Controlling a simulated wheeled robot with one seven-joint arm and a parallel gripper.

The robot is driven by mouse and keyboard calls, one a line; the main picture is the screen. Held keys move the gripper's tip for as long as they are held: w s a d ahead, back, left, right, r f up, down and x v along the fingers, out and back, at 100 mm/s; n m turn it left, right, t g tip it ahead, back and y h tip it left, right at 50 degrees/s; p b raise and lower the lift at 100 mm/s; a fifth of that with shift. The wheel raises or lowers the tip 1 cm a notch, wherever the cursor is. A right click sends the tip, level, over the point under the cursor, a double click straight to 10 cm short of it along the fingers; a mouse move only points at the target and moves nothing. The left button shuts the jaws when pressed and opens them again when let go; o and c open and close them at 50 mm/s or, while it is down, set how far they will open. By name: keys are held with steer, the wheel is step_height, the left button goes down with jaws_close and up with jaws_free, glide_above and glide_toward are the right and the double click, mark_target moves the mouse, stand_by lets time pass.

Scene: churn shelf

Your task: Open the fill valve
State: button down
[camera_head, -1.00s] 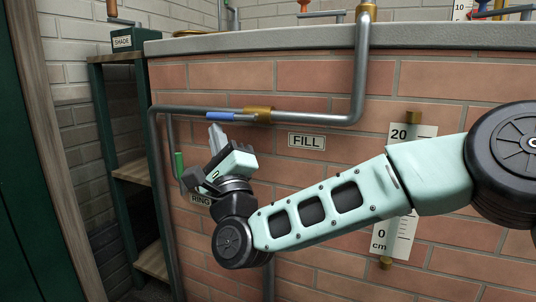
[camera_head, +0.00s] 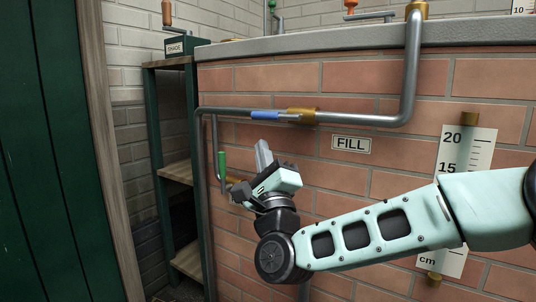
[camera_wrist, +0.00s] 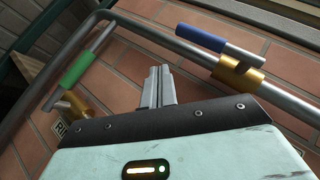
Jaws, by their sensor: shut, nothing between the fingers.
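The fill valve has a brass body (camera_head: 302,115) on the horizontal grey pipe above the FILL label (camera_head: 351,144). Its blue-ended lever (camera_head: 265,115) points left and lies along the pipe. In the wrist view the blue lever (camera_wrist: 200,38) and brass body (camera_wrist: 238,74) show at the upper right. My gripper (camera_head: 263,152) is shut and empty, its fingers pointing up, just below the blue lever and apart from it. In the wrist view the closed fingers (camera_wrist: 158,80) stand between the blue lever and a green lever (camera_wrist: 78,68).
The green-handled valve (camera_head: 222,163) is on a lower pipe to the left of my gripper. A level gauge (camera_head: 466,150) is on the brick wall (camera_head: 265,78) at right. A green shelf (camera_head: 174,170) and a SHADE box (camera_head: 188,46) stand at left.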

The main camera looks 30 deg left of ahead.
steer(key=s+f+p, duration=0.5)
steer(key=f, duration=0.3)
steer(key=shift+s+f, duration=0.25)
steer(key=shift+a, duration=0.1)
